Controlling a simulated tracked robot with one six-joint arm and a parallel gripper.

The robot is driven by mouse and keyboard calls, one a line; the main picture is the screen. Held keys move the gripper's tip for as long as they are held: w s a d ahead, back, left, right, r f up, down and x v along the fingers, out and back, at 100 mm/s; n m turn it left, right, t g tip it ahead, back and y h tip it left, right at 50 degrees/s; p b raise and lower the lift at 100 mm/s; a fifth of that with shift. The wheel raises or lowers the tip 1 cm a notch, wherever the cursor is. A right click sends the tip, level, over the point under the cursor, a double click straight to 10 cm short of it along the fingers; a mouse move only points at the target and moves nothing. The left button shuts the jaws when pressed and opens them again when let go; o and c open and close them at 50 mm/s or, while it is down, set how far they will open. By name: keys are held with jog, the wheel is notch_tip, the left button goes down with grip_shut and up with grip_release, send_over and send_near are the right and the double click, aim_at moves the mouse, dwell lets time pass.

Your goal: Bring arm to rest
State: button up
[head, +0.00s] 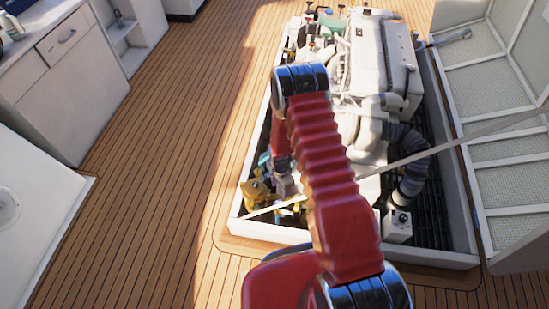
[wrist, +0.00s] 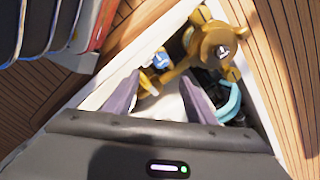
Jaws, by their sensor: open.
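My red arm rises in the middle of the head view and bends over the open engine hatch. Past the fingertips, inside the hatch corner, lies a brass fitting (wrist: 212,45), which also shows at the hatch's near left in the head view (head: 257,190). A small blue-topped part (wrist: 160,60) sits beside it in the wrist view. In the head view my arm hides most of the gripper.
The white engine (head: 375,55) fills the hatch, framed by a pale rim (head: 440,258). A thin rod (head: 465,143) crosses the hatch diagonally. The raised hatch lid (head: 500,150) stands at right. White cabinets (head: 70,75) line the left. The wooden deck (head: 165,130) between is clear.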

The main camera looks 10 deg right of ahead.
dwell(0.3)
jog(key=s+r+n+g, duration=0.3)
jog(key=s+n, duration=0.2)
jog(key=s, duration=0.3)
jog(key=s+r+n+t, duration=0.1)
jog(key=s+r+n, duration=0.15)
jog(key=r, duration=1.25)
jog(key=s+r+n, duration=0.1)
jog(key=r+n, duration=0.3)
jog(key=r, duration=1.1)
jog(key=s+r+n+t, duration=0.1)
jog(key=s+r+t, duration=0.2)
jog(key=r, duration=1)
jog(key=s+r+n+t, duration=0.1)
jog(key=s+r+t, duration=0.3)
jog(key=s+r, duration=0.4)
jog(key=shift+d+r+t, duration=0.3)
jog(key=shift+d+r, duration=0.15)
jog(key=shift+r, duration=2.4)
